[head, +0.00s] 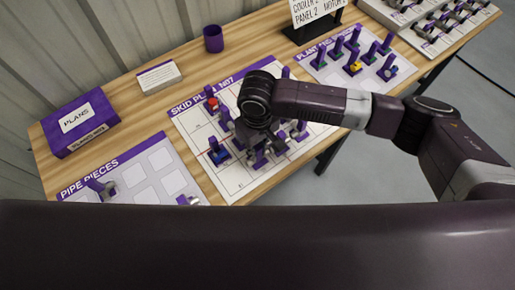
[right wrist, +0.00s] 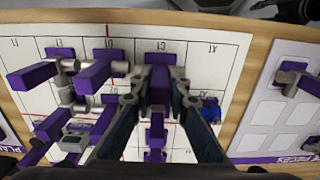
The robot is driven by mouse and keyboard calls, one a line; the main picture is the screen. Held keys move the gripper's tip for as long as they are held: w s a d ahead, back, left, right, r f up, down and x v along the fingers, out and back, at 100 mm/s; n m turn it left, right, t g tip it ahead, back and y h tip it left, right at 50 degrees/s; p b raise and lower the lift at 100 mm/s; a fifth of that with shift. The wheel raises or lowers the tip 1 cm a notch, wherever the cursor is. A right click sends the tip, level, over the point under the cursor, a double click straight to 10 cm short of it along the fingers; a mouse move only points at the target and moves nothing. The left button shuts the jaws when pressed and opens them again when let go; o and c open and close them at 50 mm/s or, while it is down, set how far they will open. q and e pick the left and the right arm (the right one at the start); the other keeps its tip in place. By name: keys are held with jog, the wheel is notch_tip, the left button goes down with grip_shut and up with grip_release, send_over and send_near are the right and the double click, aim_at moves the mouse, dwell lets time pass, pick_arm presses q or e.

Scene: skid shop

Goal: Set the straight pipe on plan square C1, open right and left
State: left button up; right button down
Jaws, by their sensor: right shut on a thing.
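The skid plan board (head: 238,187) lies in the middle of the table with several pipe pieces and equipment models on it. My right gripper (head: 260,140) is low over the board; it also shows in the right wrist view (right wrist: 160,100). Its fingers are shut on the straight pipe, a grey piece with a purple handle (right wrist: 160,82). The piece is over or on the square whose label C1 shows just beyond it. I cannot tell whether it touches the board. The fingers hide part of it.
Purple-handled pieces (right wrist: 97,75) stand close on the left in the right wrist view, and a blue model (right wrist: 210,110) on the right. The pipe pieces sheet (head: 140,172), a purple plans box (head: 80,124) and a purple cup (head: 213,38) are on the table.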

jog(key=shift+f, duration=0.65)
jog(key=c, duration=1.8)
grip_release()
jog(key=shift+o, duration=0.2)
jog(key=shift+r, duration=0.1)
jog(key=shift+r+p, duration=0.45)
jog(key=shift+p, duration=0.25)
jog(key=shift+r, duration=0.15)
notch_tip(320, 180, up, 7)
jog(key=p, duration=0.8)
jog(key=shift+p, duration=0.3)
